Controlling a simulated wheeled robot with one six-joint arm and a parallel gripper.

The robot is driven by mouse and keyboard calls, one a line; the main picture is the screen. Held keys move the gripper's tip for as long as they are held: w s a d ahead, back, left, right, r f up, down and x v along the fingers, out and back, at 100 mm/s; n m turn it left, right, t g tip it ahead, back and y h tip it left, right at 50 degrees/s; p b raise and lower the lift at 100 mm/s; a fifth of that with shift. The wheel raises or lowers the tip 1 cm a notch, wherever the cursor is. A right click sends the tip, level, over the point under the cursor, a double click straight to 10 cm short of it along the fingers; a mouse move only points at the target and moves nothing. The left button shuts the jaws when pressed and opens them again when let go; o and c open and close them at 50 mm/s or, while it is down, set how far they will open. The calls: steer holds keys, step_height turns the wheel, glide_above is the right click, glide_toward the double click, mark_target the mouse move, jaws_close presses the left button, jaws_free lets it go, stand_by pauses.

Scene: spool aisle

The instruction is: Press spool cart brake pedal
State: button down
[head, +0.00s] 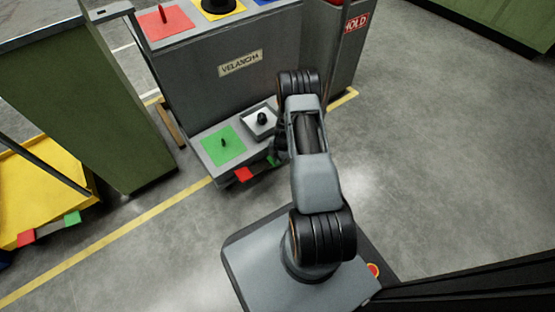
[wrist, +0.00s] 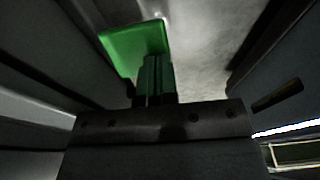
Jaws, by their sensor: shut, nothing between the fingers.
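In the wrist view a green pedal (wrist: 133,45) fills the upper left. My gripper (wrist: 156,65) is shut and empty, its narrow fingertips in front of the green pedal's lower right edge. I cannot tell whether they touch it. In the head view my arm hides the gripper.
The cart's low shelf has a green pad (head: 215,152) and a white pad (head: 256,129), each with a peg. A yellow cart (head: 30,190) with red and green pedals stands at left, by a green cabinet (head: 95,100). Open floor (head: 430,150) lies right.

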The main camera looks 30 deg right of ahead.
steer(key=r+p, duration=0.1)
steer(key=r, duration=0.1)
steer(key=d+r+p, duration=0.1)
steer(key=r, duration=0.1)
steer(key=shift+w+r, duration=0.1)
steer(key=shift+r, duration=0.05)
steer(key=d+r+p, duration=0.3)
steer(key=d+r, duration=0.3)
steer(key=r, duration=0.1)
steer(key=shift+w+r, duration=0.25)
steer(key=shift+w, duration=0.05)
steer(key=shift+d, duration=0.1)
